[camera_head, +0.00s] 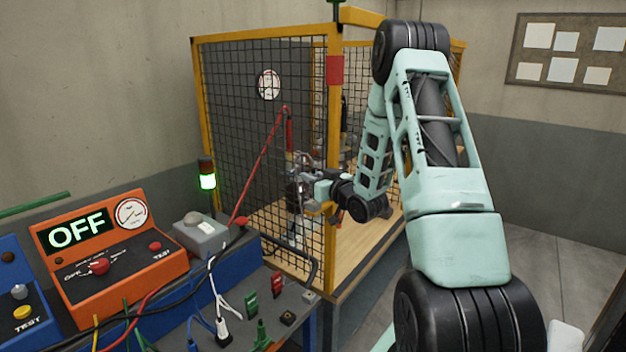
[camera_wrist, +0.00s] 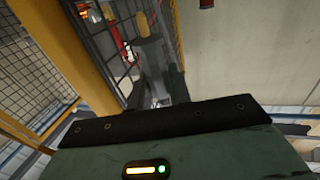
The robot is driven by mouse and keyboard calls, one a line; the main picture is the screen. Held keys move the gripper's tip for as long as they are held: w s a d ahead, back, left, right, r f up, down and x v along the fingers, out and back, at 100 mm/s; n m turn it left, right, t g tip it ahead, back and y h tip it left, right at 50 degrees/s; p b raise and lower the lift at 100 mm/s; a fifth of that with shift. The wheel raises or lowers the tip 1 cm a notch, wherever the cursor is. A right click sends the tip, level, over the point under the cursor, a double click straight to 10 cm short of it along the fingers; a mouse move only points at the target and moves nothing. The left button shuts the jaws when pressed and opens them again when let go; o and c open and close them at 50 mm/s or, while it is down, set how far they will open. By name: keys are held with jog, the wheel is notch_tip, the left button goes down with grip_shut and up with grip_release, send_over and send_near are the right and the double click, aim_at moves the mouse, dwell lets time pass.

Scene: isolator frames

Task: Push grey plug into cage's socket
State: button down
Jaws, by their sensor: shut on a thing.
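The cage (camera_head: 333,130) has yellow posts and dark mesh; its yellow post (camera_wrist: 75,50) and mesh also show in the wrist view. My gripper (camera_head: 302,188) is at the cage's near corner, seen through or against the mesh. In the wrist view my gripper (camera_wrist: 160,92) has its dark fingers shut on a grey piece (camera_wrist: 152,52), which appears to be the grey plug. A yellow-topped part stands just beyond it. In the head view the plug is too small to make out. I cannot tell which part is the cage's socket, or whether the plug touches it.
A bench at lower left carries an orange OFF panel (camera_head: 110,250), a grey box (camera_head: 201,236), a white plug (camera_head: 222,332), green blocks and loose cables. A red lead (camera_head: 262,165) runs up across the mesh. Floor at right is clear.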

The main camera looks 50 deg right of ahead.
jog(key=shift+f+b, duration=1.45)
jog(key=shift+b, duration=0.2)
jog(key=c, duration=1.2)
grip_release()
jog(key=shift+s, duration=0.15)
jog(key=s+a+p, duration=0.3)
jog(key=s+p, duration=0.4)
jog(key=s, duration=0.9)
jog(key=shift+s, duration=0.4)
jog(key=shift+a, duration=0.1)
